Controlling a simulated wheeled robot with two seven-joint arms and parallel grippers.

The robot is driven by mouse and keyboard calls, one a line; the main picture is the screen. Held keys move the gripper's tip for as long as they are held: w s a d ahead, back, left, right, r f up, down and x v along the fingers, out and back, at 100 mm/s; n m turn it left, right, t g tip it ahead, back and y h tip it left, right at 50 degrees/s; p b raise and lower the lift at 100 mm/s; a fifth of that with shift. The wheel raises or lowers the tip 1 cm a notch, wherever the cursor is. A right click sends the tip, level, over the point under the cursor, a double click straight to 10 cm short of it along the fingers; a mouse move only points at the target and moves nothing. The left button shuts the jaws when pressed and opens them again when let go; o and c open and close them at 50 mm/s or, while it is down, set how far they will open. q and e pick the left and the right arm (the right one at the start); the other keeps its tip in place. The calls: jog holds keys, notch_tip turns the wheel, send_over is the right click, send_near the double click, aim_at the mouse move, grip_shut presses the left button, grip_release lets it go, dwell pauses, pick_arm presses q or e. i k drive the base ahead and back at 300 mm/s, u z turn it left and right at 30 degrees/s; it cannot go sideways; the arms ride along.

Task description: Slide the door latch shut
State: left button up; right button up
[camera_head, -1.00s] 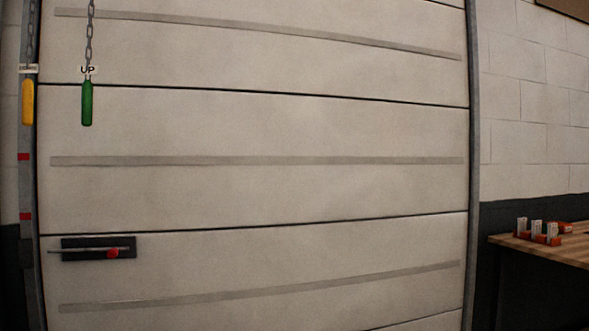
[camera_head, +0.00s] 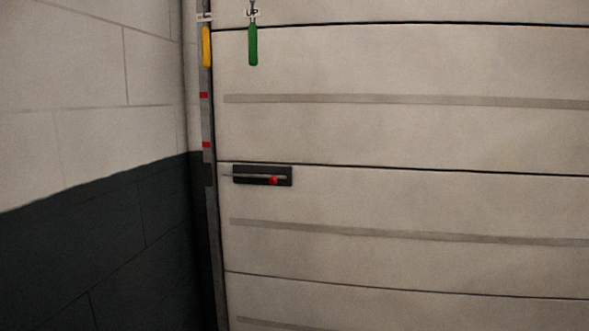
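The door latch (camera_head: 262,175) is a dark plate with a thin grey bar, mounted on the pale panelled door (camera_head: 420,130) near its left edge. A red knob (camera_head: 273,181) sits on the latch, right of its middle. The bar's left end sticks out past the plate towards the door's side rail (camera_head: 208,125). A dark block (camera_head: 207,175) is on the rail at the latch's height. I cannot tell whether the bar's tip enters it. Neither of my grippers is in view.
A green handle (camera_head: 253,45) marked UP and a yellow handle (camera_head: 207,47) hang above the latch. A block wall (camera_head: 90,100), pale above and dark below, fills the left side. Nothing stands in front of the latch in view.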

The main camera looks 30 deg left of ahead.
aim_at(272, 179)
jog(key=u, duration=0.35)
jog(key=i, duration=0.5)
jog(key=u, duration=0.7)
jog(key=i, duration=1)
jog(key=z, duration=0.1)
